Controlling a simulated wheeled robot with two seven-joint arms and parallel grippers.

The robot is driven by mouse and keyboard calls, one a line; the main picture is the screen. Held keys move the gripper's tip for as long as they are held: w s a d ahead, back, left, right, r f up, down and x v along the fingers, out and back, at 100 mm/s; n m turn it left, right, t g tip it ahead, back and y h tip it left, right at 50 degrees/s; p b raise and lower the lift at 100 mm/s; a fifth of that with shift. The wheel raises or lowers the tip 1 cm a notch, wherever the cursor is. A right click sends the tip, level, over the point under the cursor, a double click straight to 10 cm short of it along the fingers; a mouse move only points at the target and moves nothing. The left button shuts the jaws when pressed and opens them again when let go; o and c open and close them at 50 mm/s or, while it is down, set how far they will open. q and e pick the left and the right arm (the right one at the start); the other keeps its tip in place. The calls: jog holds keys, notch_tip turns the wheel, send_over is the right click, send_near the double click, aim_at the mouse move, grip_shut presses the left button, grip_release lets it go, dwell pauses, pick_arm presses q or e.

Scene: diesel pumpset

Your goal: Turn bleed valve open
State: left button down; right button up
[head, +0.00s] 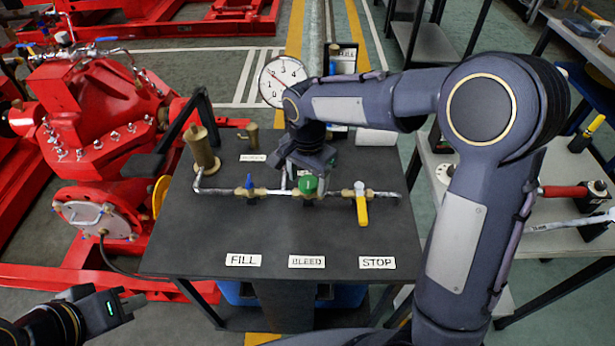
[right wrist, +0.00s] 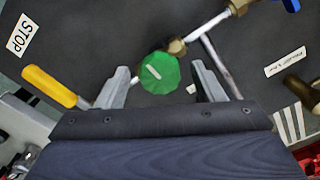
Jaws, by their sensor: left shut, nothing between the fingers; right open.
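The bleed valve has a green knob (head: 308,184) and sits on the pipe in the middle of the dark table (head: 200,260), behind the BLEED label (head: 307,262). In the right wrist view the green knob (right wrist: 160,73) lies between and just beyond the fingertips of my right gripper (right wrist: 162,85), which is open. A light line marks the knob's face. In the head view my right gripper (head: 305,172) is above and behind the knob, its fingers mostly hidden. My left gripper (head: 122,303) is shut and empty at the lower left, away from the table.
A blue-handled valve (head: 249,184) is left of the knob, above FILL (head: 243,260). A yellow-handled valve (head: 361,204) is right, above STOP (head: 377,262). A brass cylinder (head: 202,150) stands at the table's left. A gauge (head: 282,80) is behind; a red pump (head: 95,105) is left.

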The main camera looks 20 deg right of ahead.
jog(key=c, duration=1)
